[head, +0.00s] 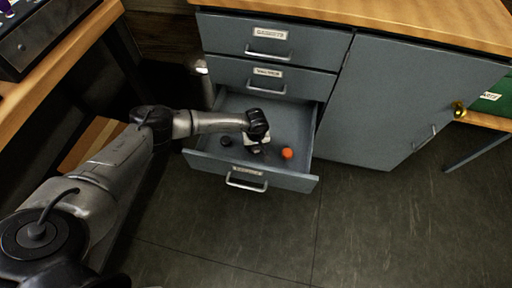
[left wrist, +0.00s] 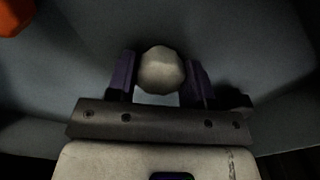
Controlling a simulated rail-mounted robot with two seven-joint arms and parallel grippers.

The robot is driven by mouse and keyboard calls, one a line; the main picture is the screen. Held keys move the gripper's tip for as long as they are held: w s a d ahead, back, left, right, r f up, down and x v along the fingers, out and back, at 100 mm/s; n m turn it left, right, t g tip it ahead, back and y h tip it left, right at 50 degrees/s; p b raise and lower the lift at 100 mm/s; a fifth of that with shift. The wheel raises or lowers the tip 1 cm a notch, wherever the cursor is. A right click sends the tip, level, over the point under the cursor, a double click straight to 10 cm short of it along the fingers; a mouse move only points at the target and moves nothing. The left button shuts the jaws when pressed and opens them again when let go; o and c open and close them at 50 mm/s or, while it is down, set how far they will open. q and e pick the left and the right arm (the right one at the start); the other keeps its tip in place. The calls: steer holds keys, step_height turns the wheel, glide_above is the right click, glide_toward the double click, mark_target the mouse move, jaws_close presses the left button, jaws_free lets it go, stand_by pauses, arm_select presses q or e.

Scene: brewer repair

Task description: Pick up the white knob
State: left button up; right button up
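The white knob (left wrist: 161,69) shows in the left wrist view as a pale, rounded, faceted shape between the two purple fingers of my left gripper (left wrist: 161,75). It fills nearly the whole gap between them; whether the fingers press on it cannot be told. In the head view my left gripper (head: 257,140) reaches down into the open bottom drawer (head: 210,163). It hides most of the knob there, and only a small pale patch shows beside it. My right gripper is in neither view.
An orange knob (head: 287,153) lies in the drawer to the right of the gripper, and a black one (head: 226,141) to the left. Two shut drawers (head: 270,80) sit above. A closed cabinet door (head: 400,100) is to the right. Open floor (head: 260,230) lies in front.

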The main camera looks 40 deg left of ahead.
arm_select(q)
steer(key=c, duration=0.4)
steer(key=shift+c, duration=0.2)
steer(key=shift+r, duration=0.1)
